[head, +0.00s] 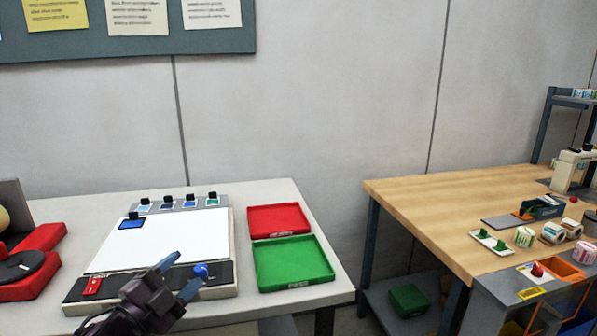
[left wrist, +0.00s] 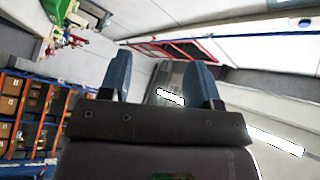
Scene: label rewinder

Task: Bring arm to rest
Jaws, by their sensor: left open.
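My left gripper (head: 178,275) is open, in front of a white panel (head: 158,238) on the grey left table (head: 277,194). No object shows between its fingers. Its fingertips lie in the picture over the panel's dark front strip, close to a blue knob (head: 201,271); I cannot tell how far above it they are. In the left wrist view the two blue-grey fingers (left wrist: 162,72) stand apart, with only the distant room between and beyond them. My right gripper is in neither view.
A red tray (head: 278,219) and a green tray (head: 331,276) lie right of the panel. A red control (head: 92,286) is on the strip's left end. A red stand (head: 40,240) is at far left. A gap separates the wooden table (head: 420,190), which holds label rolls (head: 524,237).

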